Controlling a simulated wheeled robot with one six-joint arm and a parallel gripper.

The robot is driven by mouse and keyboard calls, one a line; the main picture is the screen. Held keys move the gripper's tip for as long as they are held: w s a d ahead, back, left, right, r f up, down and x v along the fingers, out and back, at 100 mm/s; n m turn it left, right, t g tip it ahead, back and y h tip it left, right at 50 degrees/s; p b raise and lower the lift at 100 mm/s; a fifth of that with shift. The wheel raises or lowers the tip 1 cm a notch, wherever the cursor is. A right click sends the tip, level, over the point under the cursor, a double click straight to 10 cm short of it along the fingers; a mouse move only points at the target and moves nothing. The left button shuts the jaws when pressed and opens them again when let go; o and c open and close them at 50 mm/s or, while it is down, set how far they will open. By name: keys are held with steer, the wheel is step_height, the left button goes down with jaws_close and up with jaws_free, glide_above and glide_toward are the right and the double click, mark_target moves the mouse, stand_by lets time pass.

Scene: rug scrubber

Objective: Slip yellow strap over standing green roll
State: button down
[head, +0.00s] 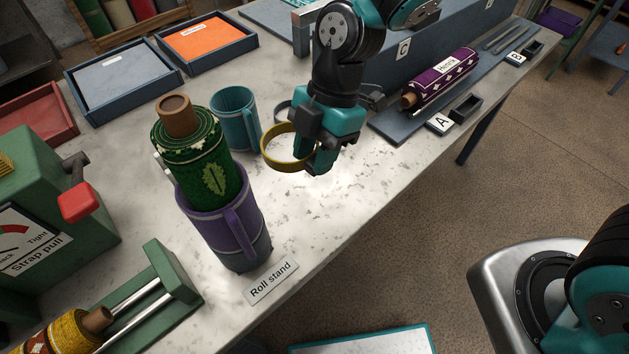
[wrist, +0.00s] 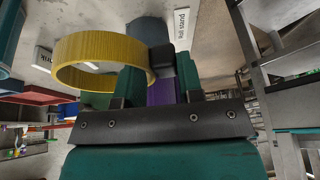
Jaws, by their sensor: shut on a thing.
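The yellow strap (head: 268,153) is a stiff loop; it also shows in the wrist view (wrist: 105,48). My gripper (head: 318,158) is shut on one side of it and holds it above the table, to the right of the green roll. The green roll (head: 215,172) has a leaf pattern and a brown core end on top. It stands upright, slightly tilted in the picture, in the purple roll stand (head: 232,232). The strap is apart from the roll, at about the height of its upper part in the head view. The roll's lower part is hidden inside the stand.
A teal mug-like holder (head: 236,118) stands behind the roll, close to the strap. A green strap-pull machine (head: 45,215) with a red handle is at left. A purple roll (head: 440,78) lies at the back right. The table between stand and right edge is clear.

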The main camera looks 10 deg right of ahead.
step_height(320, 180, up, 6)
steer(key=shift+f, duration=0.25)
steer(key=shift+r+p, duration=1.8)
steer(key=shift+r, duration=0.65)
